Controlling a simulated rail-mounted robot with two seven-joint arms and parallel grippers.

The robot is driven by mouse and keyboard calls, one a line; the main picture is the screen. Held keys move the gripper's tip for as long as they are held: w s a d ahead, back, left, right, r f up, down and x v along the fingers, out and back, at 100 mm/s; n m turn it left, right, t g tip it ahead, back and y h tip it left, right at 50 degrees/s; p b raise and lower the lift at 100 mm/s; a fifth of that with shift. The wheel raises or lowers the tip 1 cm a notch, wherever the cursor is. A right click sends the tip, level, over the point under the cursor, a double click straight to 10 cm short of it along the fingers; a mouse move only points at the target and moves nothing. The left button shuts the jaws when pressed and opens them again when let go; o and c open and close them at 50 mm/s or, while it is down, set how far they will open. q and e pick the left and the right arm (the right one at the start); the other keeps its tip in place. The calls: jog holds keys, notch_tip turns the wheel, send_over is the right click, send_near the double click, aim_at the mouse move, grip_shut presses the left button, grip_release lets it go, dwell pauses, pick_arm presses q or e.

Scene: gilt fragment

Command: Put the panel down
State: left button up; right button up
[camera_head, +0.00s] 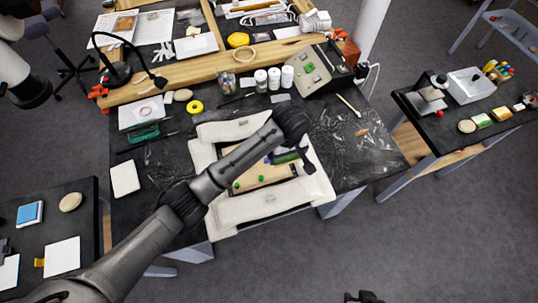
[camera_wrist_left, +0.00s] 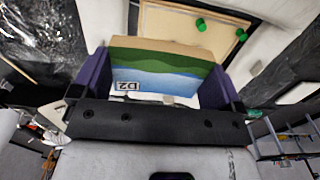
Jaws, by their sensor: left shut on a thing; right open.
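My left gripper (camera_head: 299,156) is shut on a small painted panel (camera_head: 286,157) above the work area on the main table. In the left wrist view the panel (camera_wrist_left: 165,68) shows a tan top, green hills, blue water and a label reading D2. It sits between the two dark purple fingers (camera_wrist_left: 160,88). Beneath it lies a pale wooden board (camera_head: 250,180) with green pegs, ringed by white padded bolsters (camera_head: 262,205). My arm hides part of the board. I cannot tell whether the panel touches the board. My right gripper (camera_head: 364,298) is only partly in view at the bottom edge, open.
The black main table (camera_head: 365,160) holds crumpled clear film on the right, a grey control box (camera_head: 305,70), white jars (camera_head: 274,78) and a yellow tape ring (camera_head: 196,106). A desk lamp (camera_head: 115,73) stands back left. Side tables stand left (camera_head: 85,195) and right (camera_head: 440,140).

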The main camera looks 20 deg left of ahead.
pick_arm(q)
jog(key=shift+w+a+f+b, duration=0.15)
jog(key=shift+w+a+f, duration=0.3)
jog(key=shift+a+f, duration=1.3)
jog(key=shift+w+a+f+b, duration=0.2)
jog(key=shift+w+a+f, duration=0.2)
jog(key=shift+a+f, duration=1.35)
jog(key=shift+w+a+f+b, duration=0.15)
jog(key=shift+w+a+f, duration=0.3)
jog(key=shift+a+f, duration=1.25)
jog(key=shift+f, duration=0.3)
jog(key=shift+f, duration=0.3)
jog(key=o, duration=0.6)
